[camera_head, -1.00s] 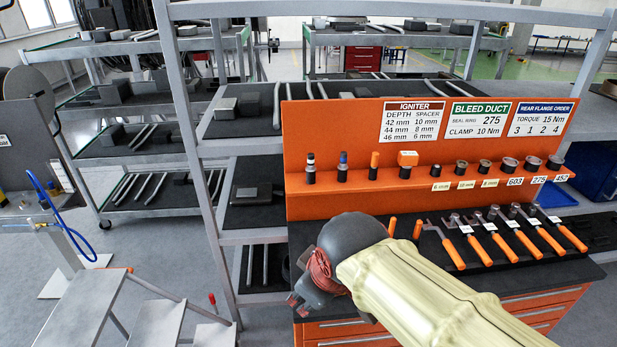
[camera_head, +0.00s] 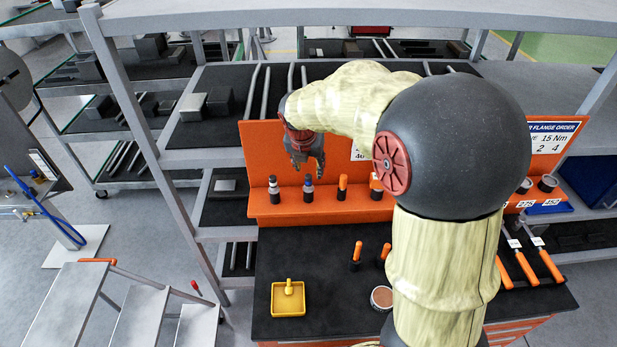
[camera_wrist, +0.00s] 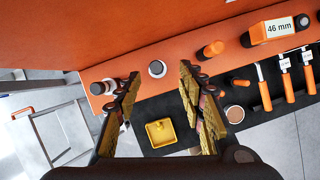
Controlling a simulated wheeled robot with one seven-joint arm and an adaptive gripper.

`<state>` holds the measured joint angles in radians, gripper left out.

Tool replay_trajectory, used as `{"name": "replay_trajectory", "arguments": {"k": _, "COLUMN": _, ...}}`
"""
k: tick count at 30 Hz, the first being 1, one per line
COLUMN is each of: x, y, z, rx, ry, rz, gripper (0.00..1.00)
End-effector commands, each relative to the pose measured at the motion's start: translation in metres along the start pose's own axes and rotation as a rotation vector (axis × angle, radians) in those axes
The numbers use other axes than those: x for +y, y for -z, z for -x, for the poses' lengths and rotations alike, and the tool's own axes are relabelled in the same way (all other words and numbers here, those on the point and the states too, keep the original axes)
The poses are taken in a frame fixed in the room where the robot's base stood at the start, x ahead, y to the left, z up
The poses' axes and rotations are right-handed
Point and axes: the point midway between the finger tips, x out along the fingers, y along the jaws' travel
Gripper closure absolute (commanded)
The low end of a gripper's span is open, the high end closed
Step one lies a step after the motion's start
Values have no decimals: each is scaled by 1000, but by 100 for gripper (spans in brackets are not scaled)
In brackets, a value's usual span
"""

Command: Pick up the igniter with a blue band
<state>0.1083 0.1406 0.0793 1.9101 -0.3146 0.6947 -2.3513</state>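The igniter with a blue band (camera_head: 308,188) stands upright in the orange rack's shelf, second from the left in the head view. My gripper (camera_head: 307,167) is open and empty just above it, pointing down. In the wrist view the igniter's round end (camera_wrist: 157,68) shows between the fingertips of my gripper (camera_wrist: 160,73), apart from both; its blue band is not clear there. A similar igniter with a pale band (camera_head: 274,188) stands to its left and also shows in the wrist view (camera_wrist: 108,85).
An orange-handled piece (camera_head: 342,187) stands just right on the same shelf. The orange back panel (camera_head: 262,150) rises close behind. Below, the black bench holds a yellow tray (camera_head: 288,300) and a round brown-topped piece (camera_head: 382,297).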

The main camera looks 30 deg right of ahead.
Motion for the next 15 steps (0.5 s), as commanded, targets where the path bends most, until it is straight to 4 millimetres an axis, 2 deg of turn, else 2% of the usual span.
{"name": "replay_trajectory", "arguments": {"k": 11, "x": 2, "y": 0, "z": -35, "rx": 3, "ry": 4, "rz": 34, "gripper": 60}}
{"name": "replay_trajectory", "arguments": {"k": 15, "x": 5, "y": 4, "z": -54, "rx": 4, "ry": 4, "rz": 34, "gripper": 60}}
